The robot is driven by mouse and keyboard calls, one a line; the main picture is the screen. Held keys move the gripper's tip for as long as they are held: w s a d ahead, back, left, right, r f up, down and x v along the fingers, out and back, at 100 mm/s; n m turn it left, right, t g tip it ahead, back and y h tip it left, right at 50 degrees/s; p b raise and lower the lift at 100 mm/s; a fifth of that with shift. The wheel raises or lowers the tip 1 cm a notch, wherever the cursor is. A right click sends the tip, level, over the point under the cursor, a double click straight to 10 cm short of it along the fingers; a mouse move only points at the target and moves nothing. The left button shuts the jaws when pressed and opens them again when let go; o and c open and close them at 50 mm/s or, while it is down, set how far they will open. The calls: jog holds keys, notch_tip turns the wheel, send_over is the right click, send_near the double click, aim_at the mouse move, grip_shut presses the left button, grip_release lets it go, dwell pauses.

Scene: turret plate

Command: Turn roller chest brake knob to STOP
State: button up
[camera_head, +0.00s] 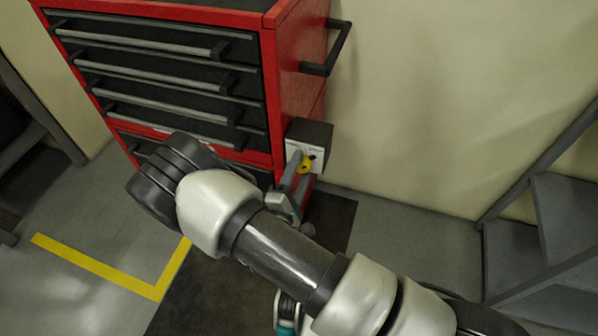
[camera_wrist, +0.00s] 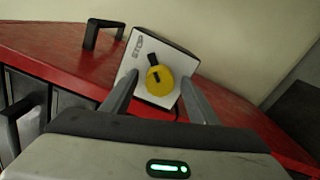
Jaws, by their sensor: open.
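The roller chest (camera_head: 292,95) is red with black drawers and grey handles. A box with a pale label plate (camera_head: 320,152) is fixed low on its right side. The yellow brake knob (camera_head: 305,165) sits on that plate, partly behind my gripper (camera_head: 298,172). In the wrist view the yellow knob (camera_wrist: 160,80) lies between the two fingers of my gripper (camera_wrist: 161,92), with a dark bar mark on it. Printed letters, seemingly STOP, and a black mark show on the plate (camera_wrist: 141,60). The fingers are apart; whether they touch the knob I cannot tell.
A black side handle (camera_head: 338,48) sticks out above the knob box. A pale wall (camera_head: 430,110) stands behind, and dark shelving (camera_head: 565,215) is at the right. Yellow tape (camera_head: 110,270) marks the floor at left. My arm hides the lower chest.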

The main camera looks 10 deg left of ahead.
jog(key=s+a, duration=0.1)
jog(key=s, duration=1.6)
jog(key=shift+s+a, duration=0.2)
jog(key=shift+w, duration=0.1)
